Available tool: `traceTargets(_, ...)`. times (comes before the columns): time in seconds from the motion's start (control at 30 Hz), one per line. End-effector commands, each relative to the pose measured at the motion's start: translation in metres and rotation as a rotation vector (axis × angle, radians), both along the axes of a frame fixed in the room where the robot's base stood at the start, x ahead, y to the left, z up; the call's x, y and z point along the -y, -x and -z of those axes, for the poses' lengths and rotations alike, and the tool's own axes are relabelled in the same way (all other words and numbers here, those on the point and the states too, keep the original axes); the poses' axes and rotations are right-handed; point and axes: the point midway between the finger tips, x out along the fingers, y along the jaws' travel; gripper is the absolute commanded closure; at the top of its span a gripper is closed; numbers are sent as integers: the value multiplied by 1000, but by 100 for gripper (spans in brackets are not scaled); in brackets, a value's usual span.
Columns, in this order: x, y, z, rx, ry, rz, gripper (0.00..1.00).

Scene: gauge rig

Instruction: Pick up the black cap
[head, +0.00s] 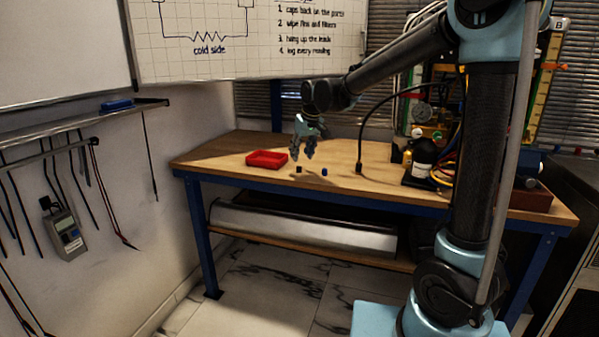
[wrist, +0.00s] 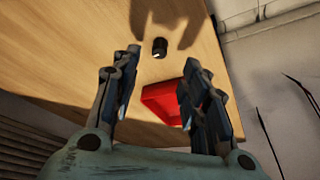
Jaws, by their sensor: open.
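The black cap (head: 298,169) is a small dark piece on the wooden table, near its front edge. In the wrist view the black cap (wrist: 159,47) stands on the wood, ahead of the space between the two fingers, with a shadow around it. My gripper (head: 302,156) is open and points down above the table, just over the black cap. In the wrist view my gripper (wrist: 162,60) has its fingers apart, with nothing held between them. The fingers do not appear to touch the cap.
A red tray (head: 267,160) lies left of the cap; in the wrist view the tray (wrist: 158,101) is partly hidden by the right finger. A cable probe (head: 359,168) and black bottle (head: 424,152) stand farther right.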

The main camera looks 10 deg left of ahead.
Motion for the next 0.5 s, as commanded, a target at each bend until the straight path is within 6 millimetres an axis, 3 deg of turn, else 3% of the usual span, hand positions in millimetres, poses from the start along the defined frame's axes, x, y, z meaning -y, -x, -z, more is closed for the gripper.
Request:
traceTargets(0.27, -4, -5, 16, 0, 0, 0, 59)
traceTargets(0.5, -9, -14, 45, 0, 0, 0, 59)
